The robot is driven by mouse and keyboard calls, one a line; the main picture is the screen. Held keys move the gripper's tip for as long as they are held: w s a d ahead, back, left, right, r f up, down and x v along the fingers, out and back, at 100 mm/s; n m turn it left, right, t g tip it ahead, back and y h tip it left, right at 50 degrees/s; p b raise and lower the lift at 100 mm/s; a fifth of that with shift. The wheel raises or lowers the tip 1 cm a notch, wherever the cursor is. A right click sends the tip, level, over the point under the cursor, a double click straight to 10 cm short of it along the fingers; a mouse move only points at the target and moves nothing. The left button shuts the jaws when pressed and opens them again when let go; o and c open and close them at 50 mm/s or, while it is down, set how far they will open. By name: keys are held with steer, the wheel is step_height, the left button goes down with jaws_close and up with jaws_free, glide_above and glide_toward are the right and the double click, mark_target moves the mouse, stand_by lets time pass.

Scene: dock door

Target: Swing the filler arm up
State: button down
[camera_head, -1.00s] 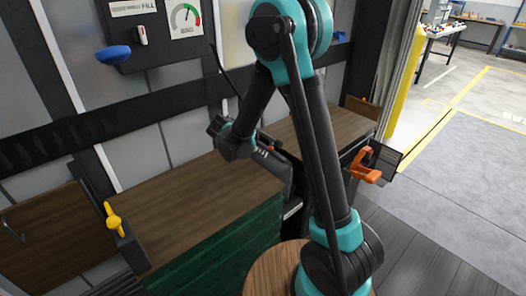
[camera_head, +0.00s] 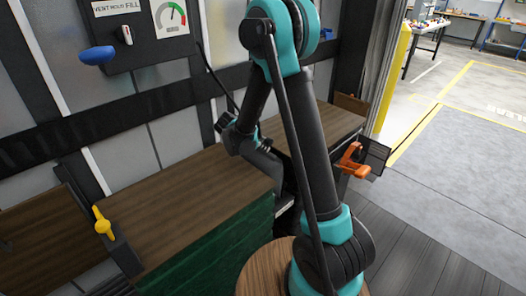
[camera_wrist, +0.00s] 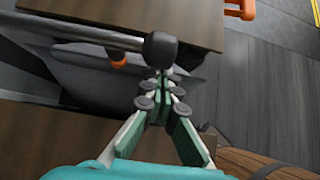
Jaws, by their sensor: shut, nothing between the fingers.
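A grey bar with a black rounded end (camera_wrist: 160,48) crosses the upper left of the wrist view; it looks like the filler arm, though I cannot be sure. My gripper (camera_wrist: 163,88) has its green-sided fingers closed together with nothing between them. The fingertips are just below the black end in the picture; I cannot tell whether they touch it. A small orange part (camera_wrist: 118,62) shows under the bar.
A control panel (camera_head: 140,35) with a blue knob (camera_head: 96,55), a selector and a gauge is on the wall. A yellow handle (camera_head: 103,222) stands at the left, an orange handle (camera_head: 352,160) at the right. The grey floor (camera_head: 455,170) on the right is clear.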

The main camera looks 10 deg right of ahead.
steer(key=shift+r, duration=0.1)
steer(key=w+a+r, duration=0.2)
steer(key=w+r, duration=0.1)
steer(key=r, duration=0.7)
steer(key=w+a+r+g, duration=0.1)
steer(key=w+a+r, duration=0.2)
steer(key=r, duration=0.6)
steer(key=shift+w+a+r+n+h, duration=0.2)
steer(key=shift+w+r+n+h, duration=0.15)
steer(key=shift+w, duration=0.35)
steer(key=v, duration=1.2)
steer(key=shift+f, duration=0.1)
